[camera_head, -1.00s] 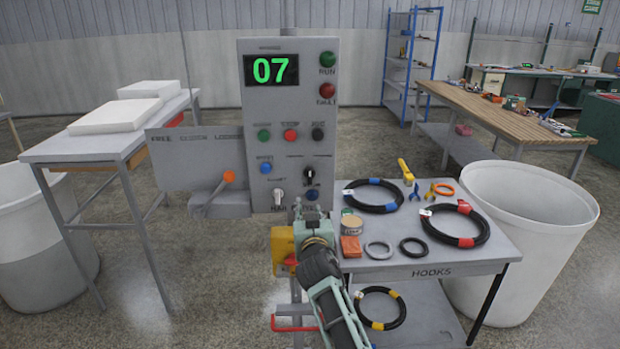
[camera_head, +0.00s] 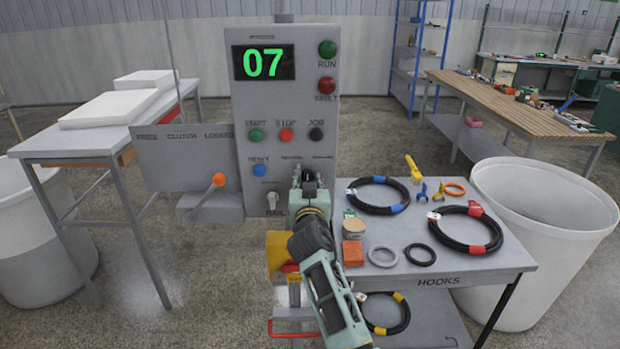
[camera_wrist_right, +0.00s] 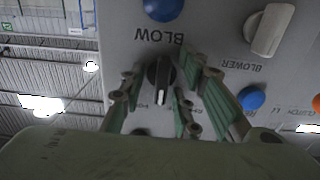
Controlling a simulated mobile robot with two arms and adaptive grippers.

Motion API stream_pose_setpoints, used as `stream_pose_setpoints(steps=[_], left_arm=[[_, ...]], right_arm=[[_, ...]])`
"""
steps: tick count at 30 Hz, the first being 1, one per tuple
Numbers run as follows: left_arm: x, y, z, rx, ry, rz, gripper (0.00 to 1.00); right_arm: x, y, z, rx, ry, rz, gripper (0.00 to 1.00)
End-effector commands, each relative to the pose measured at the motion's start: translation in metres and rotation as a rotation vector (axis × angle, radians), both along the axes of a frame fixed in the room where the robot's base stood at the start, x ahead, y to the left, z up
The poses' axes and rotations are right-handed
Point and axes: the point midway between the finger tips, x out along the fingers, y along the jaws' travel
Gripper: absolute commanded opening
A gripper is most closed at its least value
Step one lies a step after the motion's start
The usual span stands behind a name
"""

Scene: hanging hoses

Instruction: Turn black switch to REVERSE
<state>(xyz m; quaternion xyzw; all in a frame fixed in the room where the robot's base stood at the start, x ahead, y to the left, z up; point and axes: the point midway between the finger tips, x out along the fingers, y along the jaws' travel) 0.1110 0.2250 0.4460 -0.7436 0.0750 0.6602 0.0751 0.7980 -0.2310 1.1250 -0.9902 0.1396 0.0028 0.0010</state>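The grey control panel (camera_head: 283,100) stands upright in the middle of the head view, with a green 07 on its display (camera_head: 263,63). The black switch (camera_wrist_right: 160,74) shows in the right wrist view, which sees the panel upside down; its white pointer mark faces the bottom of that picture. My right gripper (camera_head: 309,178) is at the lower right of the panel and hides the black switch in the head view. In the wrist view its green fingers (camera_wrist_right: 158,92) are apart, one on each side of the knob, with gaps visible. Contact cannot be told. My left gripper is out of view.
A white switch (camera_head: 272,199) and a blue button (camera_head: 259,170) sit left of my right gripper. An orange-knobbed lever (camera_head: 218,180) is farther left. A small table (camera_head: 500,258) with hoses and rings stands close on the right, beside a white bin (camera_head: 545,240).

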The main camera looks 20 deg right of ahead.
Motion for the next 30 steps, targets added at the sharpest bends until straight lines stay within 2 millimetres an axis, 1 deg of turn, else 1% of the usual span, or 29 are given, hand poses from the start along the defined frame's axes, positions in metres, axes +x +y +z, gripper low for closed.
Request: stream_pose_setpoints(steps=[4, 9, 12, 14, 17, 24, 30], left_arm=[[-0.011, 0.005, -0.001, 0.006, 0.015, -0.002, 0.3], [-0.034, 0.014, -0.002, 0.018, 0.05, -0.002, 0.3], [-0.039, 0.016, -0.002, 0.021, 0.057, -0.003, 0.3], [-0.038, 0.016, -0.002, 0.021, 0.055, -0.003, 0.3], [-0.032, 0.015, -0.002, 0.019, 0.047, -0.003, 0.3], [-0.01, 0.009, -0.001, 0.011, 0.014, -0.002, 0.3], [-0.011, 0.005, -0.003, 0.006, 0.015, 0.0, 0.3]], right_arm=[[0.0, 0.0, 0.001, 0.0, -0.001, 0.0, 0.29], [0.0, 0.0, 0.0, 0.0, -0.001, 0.0, 0.14], [0.0, 0.0, 0.0, 0.0, -0.001, 0.0, 0.05], [0.0, 0.0, 0.0, 0.0, -0.001, 0.0, 0.0], [0.0, 0.0, 0.0, 0.0, 0.0, 0.0, 0.0], [0.0, 0.0, 0.0, -0.008, 0.002, 0.0, 0.0], [0.0, 0.0, 0.0, -0.066, 0.018, 0.0, 0.0]])
